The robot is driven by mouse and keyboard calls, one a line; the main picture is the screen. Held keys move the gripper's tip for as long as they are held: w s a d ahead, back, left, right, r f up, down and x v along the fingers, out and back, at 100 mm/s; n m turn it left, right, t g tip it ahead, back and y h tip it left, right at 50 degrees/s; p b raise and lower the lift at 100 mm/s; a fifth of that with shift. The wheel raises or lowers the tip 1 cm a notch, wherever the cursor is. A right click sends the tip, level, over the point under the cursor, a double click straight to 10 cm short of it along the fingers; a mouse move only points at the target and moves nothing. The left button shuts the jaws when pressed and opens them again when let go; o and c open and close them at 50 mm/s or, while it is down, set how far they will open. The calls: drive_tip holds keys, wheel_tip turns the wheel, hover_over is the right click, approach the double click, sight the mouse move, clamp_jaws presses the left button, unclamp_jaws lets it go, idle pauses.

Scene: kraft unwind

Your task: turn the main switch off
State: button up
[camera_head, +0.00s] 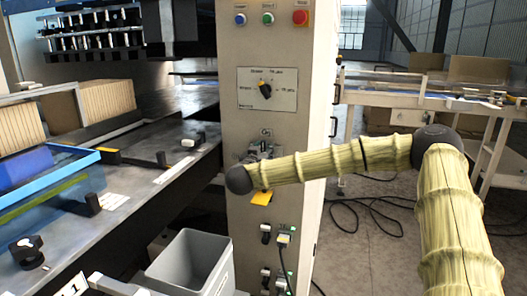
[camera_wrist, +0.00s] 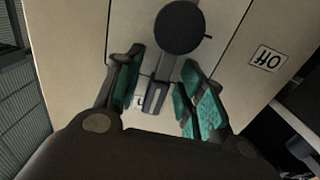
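The main switch (camera_wrist: 155,96) shows in the wrist view as a grey lever on a beige panel, with a dark round knob (camera_wrist: 180,27) beyond my fingertips. My gripper (camera_wrist: 163,60) is open, its teal-padded fingers on either side of the lever with gaps visible. I cannot tell how deep the fingers reach around it. An OFF label (camera_wrist: 268,60), upside down in this view, is to the right of the switch. In the head view the switch (camera_head: 264,149) is on the front of the beige cabinet, partly hidden by my arm, and the gripper is hardly visible there.
Above on the cabinet (camera_head: 290,200) are a rotary selector (camera_head: 265,91) and blue, green and red buttons (camera_head: 300,17). A grey bin (camera_head: 190,264) stands at lower left. Cables (camera_head: 370,212) lie on the floor at right.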

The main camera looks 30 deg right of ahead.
drive_tip(key=shift+d, duration=0.15)
clamp_jaws()
